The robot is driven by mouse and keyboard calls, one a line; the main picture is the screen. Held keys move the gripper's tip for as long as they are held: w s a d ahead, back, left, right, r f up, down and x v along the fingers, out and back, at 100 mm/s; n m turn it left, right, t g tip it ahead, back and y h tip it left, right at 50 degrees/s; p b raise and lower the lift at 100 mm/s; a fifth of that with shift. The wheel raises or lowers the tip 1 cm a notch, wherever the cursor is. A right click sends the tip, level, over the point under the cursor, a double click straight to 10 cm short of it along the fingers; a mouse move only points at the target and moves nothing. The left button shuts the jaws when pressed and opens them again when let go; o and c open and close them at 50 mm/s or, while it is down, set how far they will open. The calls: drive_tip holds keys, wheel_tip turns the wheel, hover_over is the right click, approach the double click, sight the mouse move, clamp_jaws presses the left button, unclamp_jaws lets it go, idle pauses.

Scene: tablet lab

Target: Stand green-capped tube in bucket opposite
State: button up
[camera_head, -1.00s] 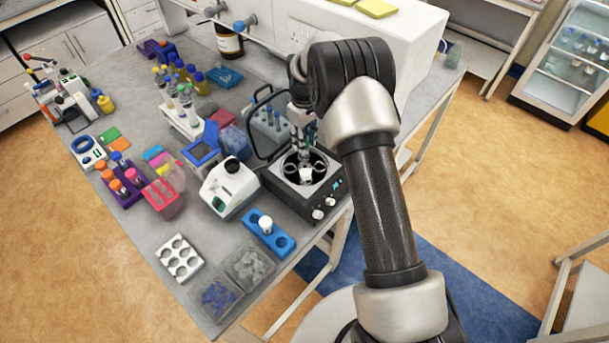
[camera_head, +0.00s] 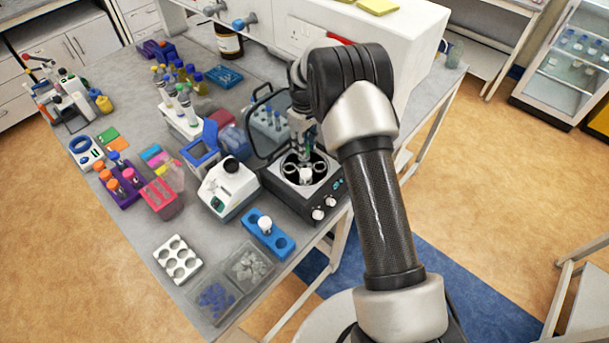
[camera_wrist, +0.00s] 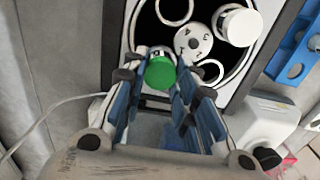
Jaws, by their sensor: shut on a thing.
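My gripper (camera_wrist: 168,100) is shut on the green-capped tube (camera_wrist: 160,74), whose green cap shows between the fingers in the wrist view. The tube is at the side of the centrifuge rotor (camera_wrist: 193,42) across the hub from a white-capped tube (camera_wrist: 240,22) in a bucket. Two empty bucket rings show on the other sides. I cannot tell how deep the green-capped tube sits in its bucket. In the head view, my gripper (camera_head: 304,146) points down into the open centrifuge (camera_head: 327,191).
The centrifuge's raised lid (camera_head: 254,128) stands close on the left of my gripper. A white instrument (camera_head: 230,187) and a blue rack (camera_head: 282,243) with a white-capped tube are nearby. The blue rack (camera_wrist: 292,62) also shows at the right in the wrist view.

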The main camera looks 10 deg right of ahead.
drive_tip(key=o, duration=0.9)
drive_tip(key=shift+o, duration=0.2)
wheel_tip(320, 180, up, 11)
drive_tip(key=s+r+m+t+b, duration=0.1)
drive_tip(key=s+r+m+b, duration=0.15)
drive_tip(key=s+r, duration=0.75)
drive_tip(key=s+a+r+m+t+b, duration=0.1)
drive_tip(key=s+r+t+b, duration=0.2)
drive_tip(key=s, duration=0.6)
drive_tip(key=s+f+m+b, duration=0.1)
drive_tip(key=s+f+b, duration=0.1)
drive_tip(key=s, duration=0.8)
drive_tip(key=s+a+f+m+b, duration=0.1)
drive_tip(key=s+f+m+b, duration=0.1)
drive_tip(key=s, duration=0.7)
drive_tip(key=shift+s+f+t+b, duration=0.3)
drive_tip(key=shift+s+f, duration=0.05)
drive_tip(key=shift+f, duration=0.5)
